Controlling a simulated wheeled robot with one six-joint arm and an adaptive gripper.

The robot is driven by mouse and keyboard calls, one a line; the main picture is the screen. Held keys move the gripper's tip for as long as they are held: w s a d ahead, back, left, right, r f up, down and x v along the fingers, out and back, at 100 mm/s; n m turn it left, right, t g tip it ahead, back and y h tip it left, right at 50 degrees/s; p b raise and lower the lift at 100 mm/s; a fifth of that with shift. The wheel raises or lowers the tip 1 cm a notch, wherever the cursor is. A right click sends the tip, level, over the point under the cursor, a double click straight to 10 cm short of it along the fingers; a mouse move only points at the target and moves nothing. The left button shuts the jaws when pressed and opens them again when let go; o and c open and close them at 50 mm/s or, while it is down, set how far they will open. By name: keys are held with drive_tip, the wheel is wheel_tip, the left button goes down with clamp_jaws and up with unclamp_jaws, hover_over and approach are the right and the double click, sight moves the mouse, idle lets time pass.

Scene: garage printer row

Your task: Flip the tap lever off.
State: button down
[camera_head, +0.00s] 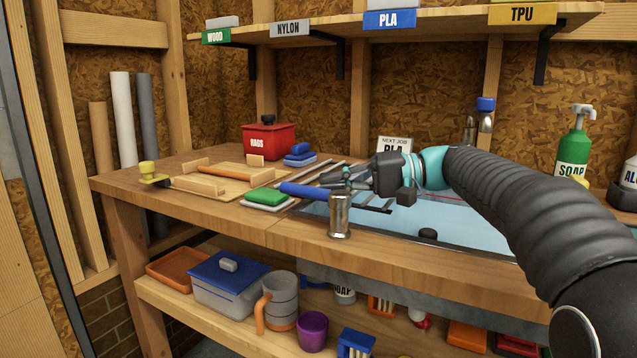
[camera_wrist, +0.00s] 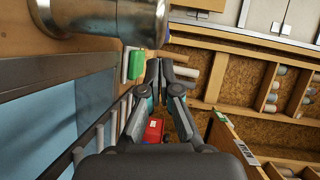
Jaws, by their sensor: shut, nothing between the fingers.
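The tap is a short metal post (camera_head: 339,217) at the front left edge of the sink (camera_head: 460,231). Its blue lever (camera_head: 303,190) sticks out to the left from the top of the post, roughly level. My gripper (camera_head: 326,180) is shut and empty, just behind and above the lever in the head view. I cannot tell whether its fingers touch the lever. In the wrist view the shut fingertips (camera_wrist: 159,66) are in the middle, and the metal post (camera_wrist: 95,15) fills the upper left.
A green sponge (camera_head: 267,197) lies left of the lever. A green soap bottle (camera_head: 572,150) and a blue-topped metal fixture (camera_head: 485,112) stand behind the sink.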

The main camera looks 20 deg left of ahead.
drive_tip(key=v, duration=0.9)
